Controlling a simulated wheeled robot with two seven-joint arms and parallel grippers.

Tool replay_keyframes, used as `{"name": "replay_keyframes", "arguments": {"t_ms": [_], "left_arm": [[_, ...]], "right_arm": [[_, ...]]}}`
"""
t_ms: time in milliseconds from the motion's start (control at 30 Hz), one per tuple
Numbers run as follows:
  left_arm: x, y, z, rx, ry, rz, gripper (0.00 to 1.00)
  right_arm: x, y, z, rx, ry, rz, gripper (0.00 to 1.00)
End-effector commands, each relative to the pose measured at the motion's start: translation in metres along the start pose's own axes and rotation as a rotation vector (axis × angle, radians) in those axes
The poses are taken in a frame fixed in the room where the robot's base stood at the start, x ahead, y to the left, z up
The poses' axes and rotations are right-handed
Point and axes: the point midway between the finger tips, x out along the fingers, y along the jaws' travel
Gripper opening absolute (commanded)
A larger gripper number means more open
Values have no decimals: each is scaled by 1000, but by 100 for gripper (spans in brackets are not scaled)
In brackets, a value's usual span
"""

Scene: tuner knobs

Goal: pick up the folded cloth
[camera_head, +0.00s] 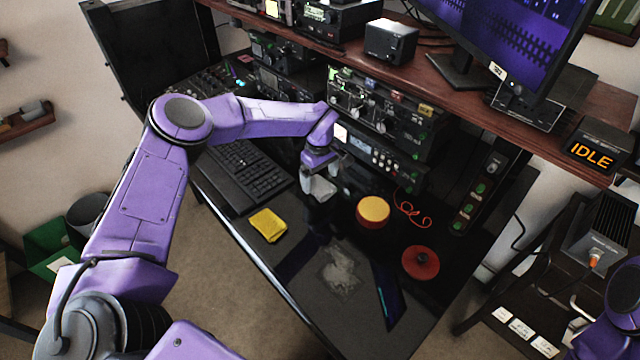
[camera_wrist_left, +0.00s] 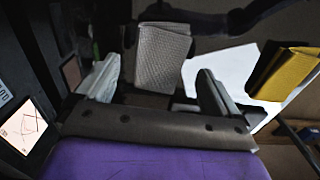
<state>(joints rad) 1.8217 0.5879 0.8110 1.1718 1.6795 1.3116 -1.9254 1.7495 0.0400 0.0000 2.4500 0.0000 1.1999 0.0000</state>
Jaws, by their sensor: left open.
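A grey folded cloth (camera_head: 319,188) with a woven texture lies on the dark desk. In the left wrist view the cloth (camera_wrist_left: 160,58) shows beyond and between my two fingers. My left gripper (camera_head: 322,174) is open just above and behind it in the head view. In the left wrist view the fingers of my left gripper (camera_wrist_left: 158,70) stand apart on either side, and I see no clear contact with the cloth. A yellow folded piece (camera_head: 268,225) lies to the left, near the desk's front edge; it also shows in the left wrist view (camera_wrist_left: 285,75). My right gripper is out of view.
A black keyboard (camera_head: 245,175) lies left of the cloth. A yellow-topped red round container (camera_head: 373,211), a red disc (camera_head: 421,262), a red cord (camera_head: 408,207) and a clear bag (camera_head: 341,272) lie to the right and front. Radio equipment (camera_head: 380,125) stands behind, under a wooden shelf (camera_head: 500,125).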

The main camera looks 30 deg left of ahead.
Motion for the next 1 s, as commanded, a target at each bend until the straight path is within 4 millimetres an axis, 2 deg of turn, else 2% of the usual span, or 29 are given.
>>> {"name": "replay_keyframes", "arguments": {"t_ms": [33,167,367,400,567,600,867,1000], "left_arm": [[6,0,-1,-1,-1,-4,96],[24,0,-2,-2,1,-1,96],[28,0,-2,-2,1,1,96],[28,0,-2,-2,1,1,92],[28,0,-2,-2,1,1,40],[28,0,-2,-2,1,1,36],[26,0,-2,-2,1,1,36],[16,1,-2,-2,2,4,36]], "right_arm": [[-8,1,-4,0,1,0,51],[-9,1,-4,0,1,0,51],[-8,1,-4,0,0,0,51],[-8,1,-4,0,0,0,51],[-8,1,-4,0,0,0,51],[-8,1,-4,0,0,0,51],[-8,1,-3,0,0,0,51],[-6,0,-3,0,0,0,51]]}}
